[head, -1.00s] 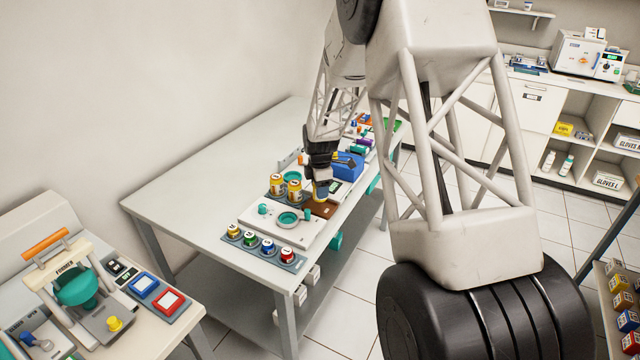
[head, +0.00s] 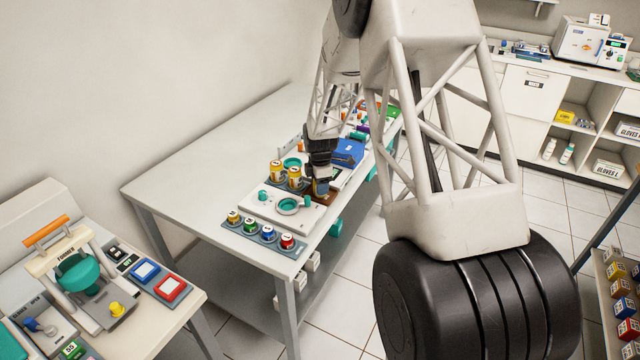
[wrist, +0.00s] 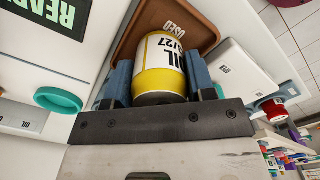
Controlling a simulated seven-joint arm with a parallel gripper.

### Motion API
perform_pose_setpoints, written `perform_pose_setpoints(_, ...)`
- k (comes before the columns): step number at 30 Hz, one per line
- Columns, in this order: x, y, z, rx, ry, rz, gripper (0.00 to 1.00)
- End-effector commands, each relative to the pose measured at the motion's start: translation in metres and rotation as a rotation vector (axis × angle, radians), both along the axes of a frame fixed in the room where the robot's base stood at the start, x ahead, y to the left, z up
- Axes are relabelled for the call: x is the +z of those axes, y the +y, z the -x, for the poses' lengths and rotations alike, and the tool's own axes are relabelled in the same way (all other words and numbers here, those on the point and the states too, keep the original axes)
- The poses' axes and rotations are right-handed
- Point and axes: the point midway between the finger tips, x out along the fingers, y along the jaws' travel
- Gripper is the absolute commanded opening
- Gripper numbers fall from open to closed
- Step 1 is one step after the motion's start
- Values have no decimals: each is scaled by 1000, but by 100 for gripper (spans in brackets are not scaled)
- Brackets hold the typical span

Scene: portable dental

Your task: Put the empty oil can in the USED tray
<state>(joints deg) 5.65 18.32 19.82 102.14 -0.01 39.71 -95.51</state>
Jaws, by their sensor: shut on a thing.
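The oil can (wrist: 158,68), yellow and white with a black OIL label, is between the blue fingers of my gripper (wrist: 160,82) in the wrist view. The gripper is shut on it. The brown USED tray (wrist: 205,35) shows behind and around the can; whether the can touches its floor I cannot tell. In the head view my gripper (head: 320,186) is low over the table beside the brown tray surface (head: 331,196), and the fingers mostly hide the can.
A white board with a teal-ringed dish (head: 288,206) and a row of coloured pots (head: 268,233) lie in front. A blue box (head: 348,153) is behind. The table's left part is clear.

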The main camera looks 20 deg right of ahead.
Motion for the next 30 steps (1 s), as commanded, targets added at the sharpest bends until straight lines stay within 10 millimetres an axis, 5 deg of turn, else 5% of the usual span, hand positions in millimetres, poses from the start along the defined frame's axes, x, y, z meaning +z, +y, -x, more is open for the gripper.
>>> perform_pose_setpoints(24,-2,0,0,0,0,0,24)
perform_pose_setpoints(25,-2,0,0,0,0,0,51)
perform_pose_setpoints(30,-2,0,0,0,0,0,77)
